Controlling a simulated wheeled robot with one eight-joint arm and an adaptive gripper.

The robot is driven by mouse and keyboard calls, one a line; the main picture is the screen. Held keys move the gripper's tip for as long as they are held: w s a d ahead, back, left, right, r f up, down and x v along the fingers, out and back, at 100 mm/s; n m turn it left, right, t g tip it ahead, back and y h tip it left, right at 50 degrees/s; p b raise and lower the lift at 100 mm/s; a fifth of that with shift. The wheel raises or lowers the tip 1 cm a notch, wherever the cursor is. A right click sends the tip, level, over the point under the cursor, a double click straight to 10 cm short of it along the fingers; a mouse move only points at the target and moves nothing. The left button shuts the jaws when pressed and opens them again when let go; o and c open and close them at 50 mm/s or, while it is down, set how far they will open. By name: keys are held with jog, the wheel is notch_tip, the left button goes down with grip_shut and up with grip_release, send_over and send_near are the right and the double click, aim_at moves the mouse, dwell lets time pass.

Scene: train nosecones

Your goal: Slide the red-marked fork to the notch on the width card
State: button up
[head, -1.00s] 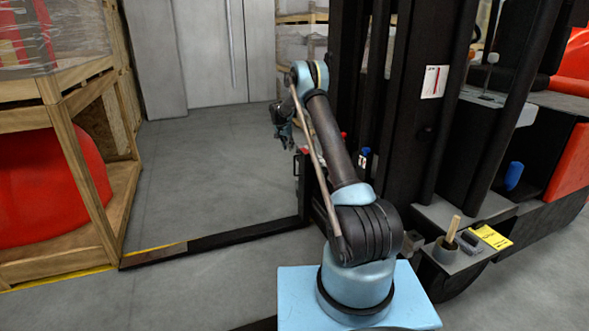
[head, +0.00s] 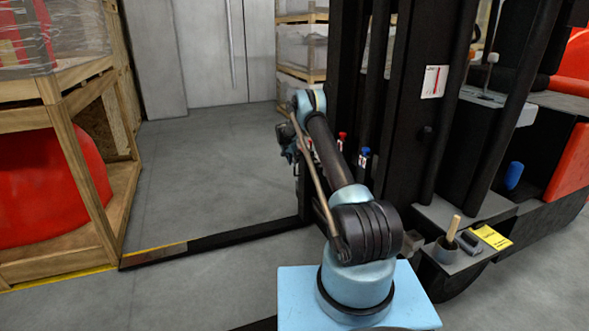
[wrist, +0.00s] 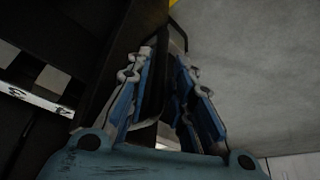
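A long black fork (head: 225,238) lies low over the floor in the head view, running left from the forklift carriage. A red-topped pin (head: 342,137) and a blue-topped pin (head: 364,153) stand at the carriage; I cannot tell which fork the red one marks. My gripper (head: 288,143) is beside the carriage, partly hidden by my arm. In the wrist view its two blue-lined fingers (wrist: 170,65) are apart, with a thin black looped handle (wrist: 179,32) between or just beyond them; contact is unclear. A white marked strip (wrist: 36,100) shows at left, perhaps the width card; no notch is clear.
The forklift mast (head: 400,130) stands right of my arm, with a white label (head: 435,81). A wooden crate (head: 75,150) with a red nosecone (head: 45,190) stands at left. Open grey floor (head: 210,170) lies between them.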

jog(key=shift+x, duration=2.05)
jog(key=shift+c, duration=0.2)
grip_shut()
